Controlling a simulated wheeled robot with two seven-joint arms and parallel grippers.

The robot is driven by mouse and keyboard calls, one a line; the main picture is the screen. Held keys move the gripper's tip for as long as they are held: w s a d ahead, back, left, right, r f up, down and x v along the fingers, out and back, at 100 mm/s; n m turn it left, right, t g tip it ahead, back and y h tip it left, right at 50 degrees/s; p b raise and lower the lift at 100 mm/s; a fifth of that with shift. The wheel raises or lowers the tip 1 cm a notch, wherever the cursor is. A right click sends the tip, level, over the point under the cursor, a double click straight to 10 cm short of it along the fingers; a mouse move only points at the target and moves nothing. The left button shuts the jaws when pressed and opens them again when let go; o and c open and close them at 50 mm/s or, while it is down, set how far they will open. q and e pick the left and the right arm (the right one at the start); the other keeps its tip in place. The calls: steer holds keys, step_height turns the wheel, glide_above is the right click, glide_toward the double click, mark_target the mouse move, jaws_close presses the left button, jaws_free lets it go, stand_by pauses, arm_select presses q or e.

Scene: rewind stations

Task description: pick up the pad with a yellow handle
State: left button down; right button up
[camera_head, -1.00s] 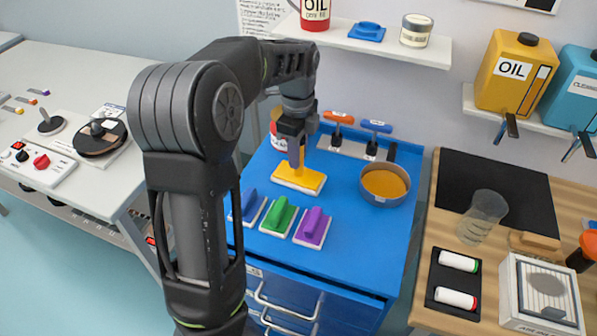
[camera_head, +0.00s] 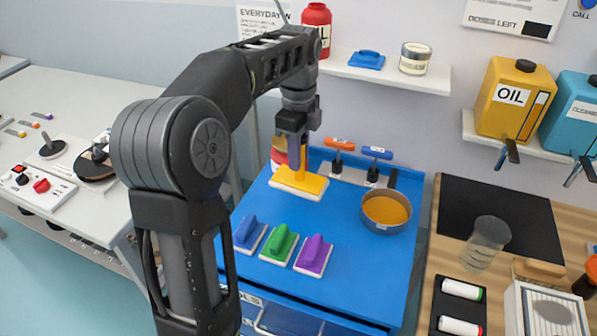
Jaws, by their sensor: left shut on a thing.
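The pad with a yellow handle (camera_head: 302,185) has a yellow top and a pale underside. My left gripper (camera_head: 299,157) is shut on its upright handle and holds it roughly level, a little above the blue worktop (camera_head: 335,215). The jaws hide the upper part of the handle. Three other pads sit on the worktop nearer the front: one blue (camera_head: 249,232), one green (camera_head: 279,243) and one purple (camera_head: 314,253). My right gripper is not in view.
A bowl of orange stuff (camera_head: 386,212) stands to the right of the held pad. Orange-handled (camera_head: 339,144) and blue-handled (camera_head: 377,153) tools stand in a rack behind. A red and white can (camera_head: 279,152) is close behind-left. A shelf (camera_head: 395,78) hangs above.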

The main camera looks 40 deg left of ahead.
arm_select(q)
step_height(320, 180, up, 2)
steer(key=shift+r+p, duration=0.2)
steer(key=shift+p, duration=0.4)
steer(key=shift+f, duration=0.1)
steer(key=c, duration=1.8)
jaws_free()
jaws_close()
